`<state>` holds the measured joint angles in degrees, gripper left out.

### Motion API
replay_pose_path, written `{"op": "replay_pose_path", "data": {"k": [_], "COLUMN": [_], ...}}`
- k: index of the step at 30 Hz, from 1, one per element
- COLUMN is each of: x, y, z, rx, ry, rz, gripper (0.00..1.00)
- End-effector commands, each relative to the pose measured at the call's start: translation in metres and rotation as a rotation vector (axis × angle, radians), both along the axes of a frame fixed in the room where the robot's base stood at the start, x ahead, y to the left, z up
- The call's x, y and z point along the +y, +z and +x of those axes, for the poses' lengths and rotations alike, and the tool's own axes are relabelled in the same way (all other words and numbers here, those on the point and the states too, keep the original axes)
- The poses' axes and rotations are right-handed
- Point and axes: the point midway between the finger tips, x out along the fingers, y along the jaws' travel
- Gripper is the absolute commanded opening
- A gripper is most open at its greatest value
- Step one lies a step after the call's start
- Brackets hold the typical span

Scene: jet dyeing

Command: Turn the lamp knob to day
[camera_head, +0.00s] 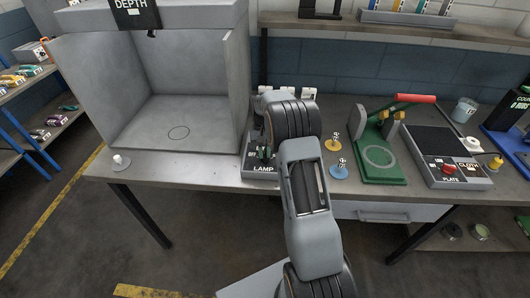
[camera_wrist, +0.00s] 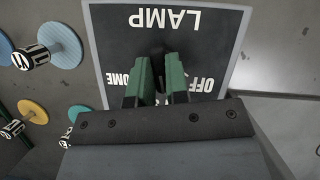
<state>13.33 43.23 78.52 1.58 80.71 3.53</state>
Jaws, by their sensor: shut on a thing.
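The lamp panel (camera_head: 262,172) is a grey box with a dark face at the front of the bench, left of my arm. In the wrist view the lamp panel (camera_wrist: 115,22) shows LAMP upside down, with OFF at the right and part of another word at the left. My gripper (camera_head: 264,153) is over this face with its green fingers pointing at it. In the wrist view my gripper (camera_wrist: 160,72) is shut on the dark lamp knob (camera_wrist: 159,60). The fingers hide most of the knob, so its pointer and setting cannot be read.
A grey open booth (camera_head: 190,100) stands left of the panel. Yellow (camera_head: 334,145) and blue (camera_head: 339,171) discs with small upright pieces lie right of my arm. A green press with a red handle (camera_head: 415,98) and a plate box (camera_head: 448,165) stand further right.

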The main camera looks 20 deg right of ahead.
Motion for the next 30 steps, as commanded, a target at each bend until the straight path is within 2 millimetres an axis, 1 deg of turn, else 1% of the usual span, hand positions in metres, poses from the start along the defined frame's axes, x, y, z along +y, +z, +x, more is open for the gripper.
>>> {"op": "replay_pose_path", "data": {"k": [6,12,29,30], "x": [0.0004,0.0007,0.0007,0.0007], "y": [-0.001,-0.001,-0.0011,-0.0011], "z": [-0.0007,-0.0006,-0.0007,-0.0007], "rx": [0.003,0.003,0.003,0.003], "ry": [0.108,0.163,0.183,0.183], "rz": [0.0,0.0,0.001,0.001], "gripper": [0.0,0.0,0.0,0.19]}}
